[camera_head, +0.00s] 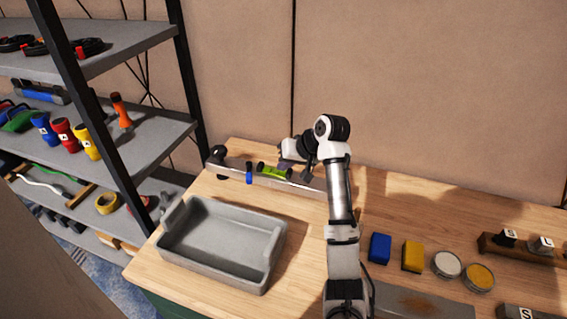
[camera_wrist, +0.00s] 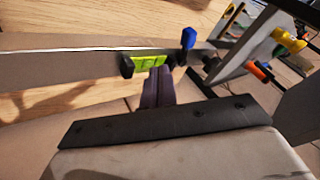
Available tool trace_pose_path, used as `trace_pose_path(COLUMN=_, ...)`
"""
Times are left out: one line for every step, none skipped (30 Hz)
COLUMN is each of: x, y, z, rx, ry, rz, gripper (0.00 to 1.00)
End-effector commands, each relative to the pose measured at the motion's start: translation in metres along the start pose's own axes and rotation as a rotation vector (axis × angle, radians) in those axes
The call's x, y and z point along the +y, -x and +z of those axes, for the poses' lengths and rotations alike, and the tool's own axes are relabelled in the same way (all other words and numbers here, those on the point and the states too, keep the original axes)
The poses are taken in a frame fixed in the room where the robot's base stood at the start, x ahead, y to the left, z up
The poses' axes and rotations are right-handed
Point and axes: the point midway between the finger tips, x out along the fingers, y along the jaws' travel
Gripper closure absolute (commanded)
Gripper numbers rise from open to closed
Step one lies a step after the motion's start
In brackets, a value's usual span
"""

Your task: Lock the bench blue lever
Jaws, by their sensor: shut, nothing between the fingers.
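The blue lever (camera_head: 249,178) is a small upright piece on a long grey rail (camera_head: 236,166) at the back of the wooden bench. It also shows in the wrist view (camera_wrist: 188,38), standing up beside a bright green piece (camera_wrist: 150,63). My gripper (camera_wrist: 157,76) is shut and empty. Its dark fingertips are close to the green piece, to the left of the blue lever in the wrist view; I cannot tell if they touch it. In the head view my gripper (camera_head: 290,158) is behind and to the right of the lever, partly hidden by my wrist.
A grey empty tray (camera_head: 222,285) sits in front of the rail. A blue block (camera_head: 380,247), a yellow block (camera_head: 413,256) and two round tins (camera_head: 447,264) are to the right of my arm. Shelves (camera_head: 135,147) with tools stand at left. A wall is behind the bench.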

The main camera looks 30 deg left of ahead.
Motion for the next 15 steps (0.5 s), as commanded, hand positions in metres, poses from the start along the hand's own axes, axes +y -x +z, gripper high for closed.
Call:
trace_pose_path(x=0.000, y=-0.013, z=0.001, rx=-0.005, ry=0.000, rz=0.000, gripper=1.00)
trace_pose_path(x=-0.001, y=-0.019, z=0.001, rx=-0.004, ry=0.001, rz=-0.001, gripper=1.00)
trace_pose_path(x=0.001, y=-0.032, z=0.003, rx=-0.004, ry=0.002, rz=-0.001, gripper=1.00)
trace_pose_path(x=0.001, y=-0.038, z=0.002, rx=-0.003, ry=0.002, rz=-0.001, gripper=1.00)
trace_pose_path(x=0.001, y=-0.045, z=0.002, rx=-0.003, ry=0.002, rz=-0.001, gripper=1.00)
trace_pose_path(x=0.002, y=-0.053, z=0.003, rx=-0.002, ry=0.003, rz=0.000, gripper=1.00)
trace_pose_path(x=0.003, y=-0.058, z=0.003, rx=-0.001, ry=0.003, rz=0.000, gripper=1.00)
trace_pose_path(x=0.003, y=-0.062, z=0.003, rx=-0.001, ry=0.003, rz=0.000, gripper=1.00)
trace_pose_path(x=0.002, y=-0.068, z=0.003, rx=0.000, ry=0.003, rz=0.000, gripper=1.00)
trace_pose_path(x=0.002, y=-0.071, z=0.003, rx=-0.001, ry=0.003, rz=0.000, gripper=1.00)
trace_pose_path(x=-0.003, y=-0.073, z=0.002, rx=-0.001, ry=0.005, rz=0.000, gripper=1.00)
trace_pose_path(x=-0.011, y=-0.074, z=0.001, rx=0.000, ry=0.007, rz=0.000, gripper=1.00)
trace_pose_path(x=-0.015, y=-0.076, z=0.001, rx=0.000, ry=0.005, rz=0.000, gripper=1.00)
trace_pose_path(x=-0.018, y=-0.077, z=0.001, rx=0.000, ry=0.004, rz=0.000, gripper=1.00)
trace_pose_path(x=-0.023, y=-0.079, z=0.001, rx=0.000, ry=0.005, rz=0.001, gripper=1.00)
